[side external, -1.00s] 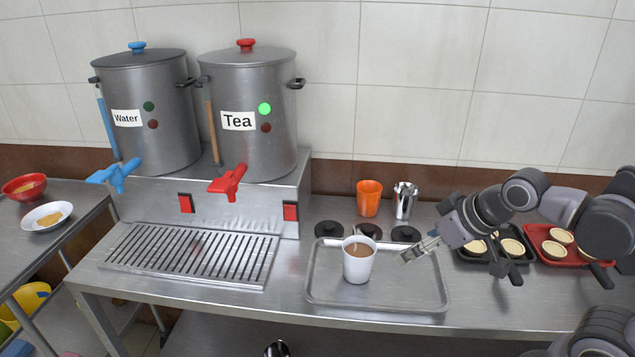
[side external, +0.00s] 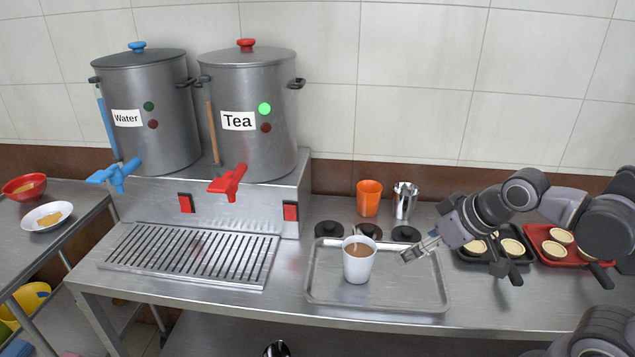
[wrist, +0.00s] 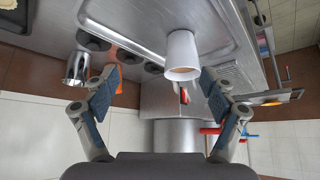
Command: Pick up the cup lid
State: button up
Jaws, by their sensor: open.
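Three dark round lids lie in a row on the steel counter behind the tray: a left one (side external: 328,229), a middle one (side external: 369,230) and a right one (side external: 405,233). The wrist view shows them as dark discs, one (wrist: 93,40) near the upper left. A white cup (side external: 358,265) of brown drink stands upright on the metal tray (side external: 415,298); it also shows in the wrist view (wrist: 182,50). My gripper (side external: 404,257) is open and empty above the tray's right part, right of the cup and in front of the right lid.
An orange cup (side external: 369,198) and a steel cup (side external: 404,201) stand behind the lids. Black (side external: 515,258) and red (side external: 577,262) trays of small tarts sit at the right under my arm. The Tea pot (side external: 250,150) and Water pot (side external: 150,150) stand at the left.

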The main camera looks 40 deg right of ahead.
jog(key=w+r+m+g, duration=0.2)
jog(key=w+r, duration=0.2)
jog(key=w, duration=0.1)
jog(key=m+g, duration=0.5)
jog(key=m, duration=0.5)
send_over(329, 225)
notch_tip(329, 225, down, 5)
notch_tip(329, 225, down, 11)
jog(key=shift+r, duration=0.1)
jog(key=c, duration=0.7)
jog(key=shift+c, duration=0.2)
